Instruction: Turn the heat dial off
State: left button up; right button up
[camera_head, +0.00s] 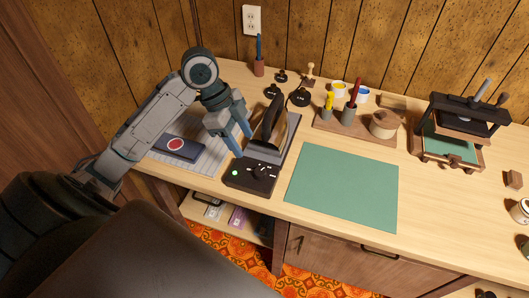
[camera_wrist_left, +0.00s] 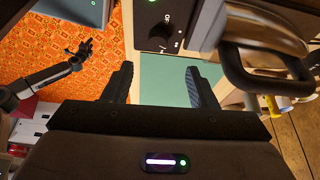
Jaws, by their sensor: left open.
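The heat dial (camera_head: 262,173) is a dark knob on a black control box (camera_head: 247,184) in front of the iron stand. In the left wrist view the dial (camera_wrist_left: 161,37) shows just beyond and between the fingertips, with white markings and an "OFF" label beside it. A green light (camera_head: 235,173) glows on the box. My left gripper (camera_head: 243,146) is open and empty, just behind and above the box. In the left wrist view its fingers (camera_wrist_left: 158,72) are spread, and I see no contact with the dial. My right gripper (camera_wrist_left: 84,48) shows small in that view; its jaws are unclear.
An iron (camera_head: 270,122) with a dark handle stands right beside my left gripper. A green mat (camera_head: 345,185) lies flat to the right. A blue notebook (camera_head: 184,148) lies on a gridded mat to the left. A wooden tray (camera_head: 350,132) and a press (camera_head: 460,128) stand farther right.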

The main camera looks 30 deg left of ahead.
aim_at(258, 171)
pick_arm(q)
jog(key=x, duration=1)
jog(key=shift+s+d+f, duration=0.15)
jog(key=shift+f, duration=0.05)
jog(key=c, duration=1)
